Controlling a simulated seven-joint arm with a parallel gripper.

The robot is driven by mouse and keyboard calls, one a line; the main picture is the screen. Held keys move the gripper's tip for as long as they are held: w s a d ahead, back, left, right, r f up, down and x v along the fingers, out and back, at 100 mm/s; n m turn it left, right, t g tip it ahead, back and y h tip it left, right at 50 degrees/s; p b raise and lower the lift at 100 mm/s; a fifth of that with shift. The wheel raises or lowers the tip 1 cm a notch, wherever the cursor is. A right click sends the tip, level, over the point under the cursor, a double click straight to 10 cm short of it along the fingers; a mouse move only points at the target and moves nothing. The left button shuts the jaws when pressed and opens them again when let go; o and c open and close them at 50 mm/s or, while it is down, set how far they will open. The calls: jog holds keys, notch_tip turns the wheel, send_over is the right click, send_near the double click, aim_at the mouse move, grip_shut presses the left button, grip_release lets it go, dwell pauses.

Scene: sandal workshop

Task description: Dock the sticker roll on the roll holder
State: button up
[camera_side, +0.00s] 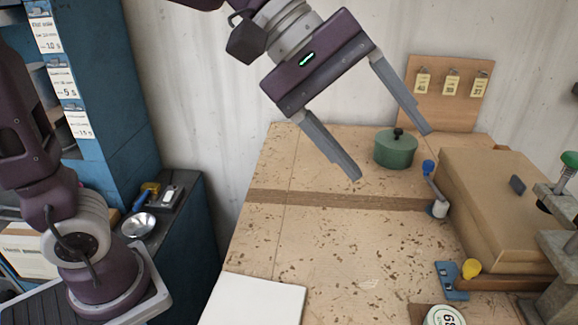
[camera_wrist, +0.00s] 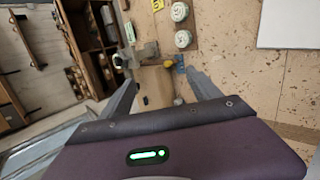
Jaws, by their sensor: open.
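A round white disc with a green rim and dark figures, likely the sticker roll (camera_side: 443,316), is cut by the bottom edge of the side view. Two similar pale round pieces, one at the top (camera_wrist: 180,11) and one just below it (camera_wrist: 183,38), show in the wrist view; I cannot tell which is the same disc. A wooden piece (camera_side: 420,311) lies beside the disc; I cannot tell whether it belongs to the roll holder. My gripper (camera_side: 390,155) is open and empty, high above the bench with its fingers tilted down to the right. It also shows in the wrist view (camera_wrist: 163,77).
A green lidded pot (camera_side: 395,151) stands at the back. A blue-knobbed tool (camera_side: 434,190) stands by a large brown box (camera_side: 492,205). A blue bracket with a yellow knob (camera_side: 453,278) sits in front. A white board (camera_side: 254,300) lies front left. The middle bench is clear.

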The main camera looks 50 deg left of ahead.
jog(key=s+a+f+m+y, duration=0.3)
jog(key=s+a+f+m, duration=0.1)
jog(key=s+a, duration=0.4)
jog(key=s+a+f+m+y, duration=0.4)
jog(key=s+a, duration=0.4)
jog(key=a, duration=0.3)
jog(key=shift+s+f+m+t, duration=0.15)
jog(key=shift+f+m+t, duration=0.2)
jog(key=shift+f, duration=0.3)
